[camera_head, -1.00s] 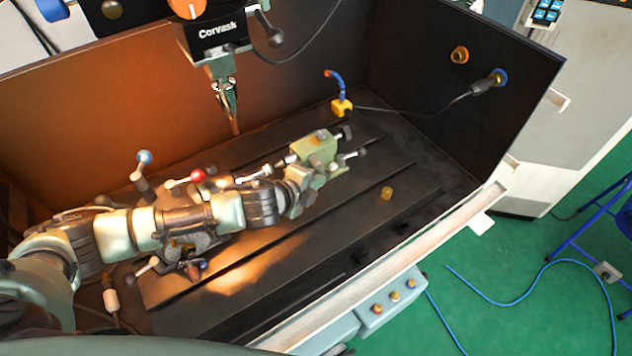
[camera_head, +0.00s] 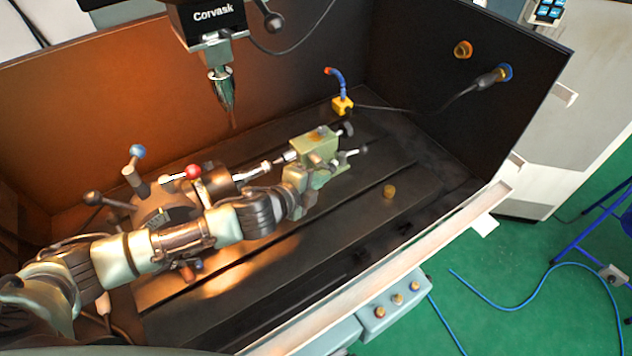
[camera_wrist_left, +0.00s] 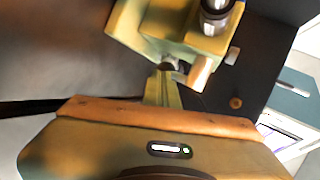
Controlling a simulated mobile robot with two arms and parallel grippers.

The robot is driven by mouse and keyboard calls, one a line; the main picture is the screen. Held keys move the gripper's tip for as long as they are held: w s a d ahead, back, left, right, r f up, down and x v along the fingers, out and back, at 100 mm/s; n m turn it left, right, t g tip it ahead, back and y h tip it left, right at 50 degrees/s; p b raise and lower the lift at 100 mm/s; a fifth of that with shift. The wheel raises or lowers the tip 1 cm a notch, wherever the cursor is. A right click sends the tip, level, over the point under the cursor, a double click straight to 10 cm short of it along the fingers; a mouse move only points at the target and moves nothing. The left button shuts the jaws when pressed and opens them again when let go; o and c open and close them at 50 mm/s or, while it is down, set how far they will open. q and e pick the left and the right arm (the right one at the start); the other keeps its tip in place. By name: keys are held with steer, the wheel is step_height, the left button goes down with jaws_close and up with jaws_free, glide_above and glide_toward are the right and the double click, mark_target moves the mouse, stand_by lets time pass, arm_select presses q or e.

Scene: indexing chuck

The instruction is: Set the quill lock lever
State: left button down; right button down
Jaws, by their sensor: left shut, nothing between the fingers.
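The green tailstock (camera_head: 316,144) stands on the slotted bed, with its quill pointing left at the spindle side. At its right are a dark knob (camera_head: 346,128) and a thin rod with a small dark end (camera_head: 355,152); I cannot tell for sure which part is the quill lock lever. My left gripper (camera_head: 312,181) is at the near side of the tailstock, shut and empty. In the left wrist view, the shut fingers (camera_wrist_left: 167,78) point at the lower part of the tailstock (camera_wrist_left: 180,22); whether they touch it is unclear. My right gripper is not in view.
The indexing chuck (camera_head: 215,182) with red-ball and blue-ball levers is left of the tailstock, partly behind my arm. The drill head (camera_head: 215,35) hangs above. The bed's right side is mostly clear.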

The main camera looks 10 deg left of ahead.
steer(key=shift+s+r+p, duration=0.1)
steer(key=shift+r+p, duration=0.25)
steer(key=shift+p, duration=0.2)
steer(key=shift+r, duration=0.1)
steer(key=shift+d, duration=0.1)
stand_by(1.7)
